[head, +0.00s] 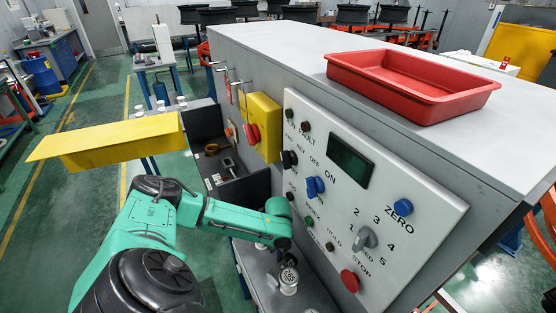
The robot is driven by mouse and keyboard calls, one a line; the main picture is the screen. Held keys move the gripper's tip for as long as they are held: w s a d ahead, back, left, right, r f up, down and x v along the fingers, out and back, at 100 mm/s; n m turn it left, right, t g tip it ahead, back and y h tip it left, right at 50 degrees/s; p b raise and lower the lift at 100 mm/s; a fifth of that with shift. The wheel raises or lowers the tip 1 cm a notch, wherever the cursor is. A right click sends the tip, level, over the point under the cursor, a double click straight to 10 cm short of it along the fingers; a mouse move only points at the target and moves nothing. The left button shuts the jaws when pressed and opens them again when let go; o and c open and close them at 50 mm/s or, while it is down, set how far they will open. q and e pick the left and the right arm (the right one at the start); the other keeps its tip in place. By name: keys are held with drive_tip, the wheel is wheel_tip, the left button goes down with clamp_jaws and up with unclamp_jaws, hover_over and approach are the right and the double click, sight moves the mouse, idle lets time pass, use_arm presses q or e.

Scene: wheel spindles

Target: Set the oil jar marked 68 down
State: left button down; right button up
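The mark is too small to read surely. My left arm reaches in from the left, and its wrist end is above and just behind this jar. My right gripper is not in view.
The control panel (435,215) with knobs rises close to the right of my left wrist. A red tray (415,84) sits on the cabinet top. Dark bins (219,152) and a yellow board (105,143) lie behind the arm. The shelf front (310,300) has some bare room.

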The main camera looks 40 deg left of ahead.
use_arm(q)
drive_tip(key=shift+w+d+r, duration=0.25)
drive_tip(key=shift+d, duration=0.3)
drive_tip(key=shift+s+d+r, duration=0.25)
drive_tip(key=shift+s+r, duration=0.3)
drive_tip(key=shift+s, duration=0.1)
drive_tip(key=shift+s+a+f, duration=0.1)
drive_tip(key=shift+s+a, duration=0.2)
drive_tip(key=shift+a, duration=0.35)
drive_tip(key=c, duration=1.3)
unclamp_jaws()
drive_tip(key=shift+w+a+f, duration=0.15)
drive_tip(key=shift+w, duration=0.2)
drive_tip(key=shift+c, duration=0.2)
drive_tip(key=o, duration=1)
drive_tip(key=shift+o, duration=1.2)
drive_tip(key=shift+s+r, duration=0.15)
drive_tip(key=shift+r, duration=0.05)
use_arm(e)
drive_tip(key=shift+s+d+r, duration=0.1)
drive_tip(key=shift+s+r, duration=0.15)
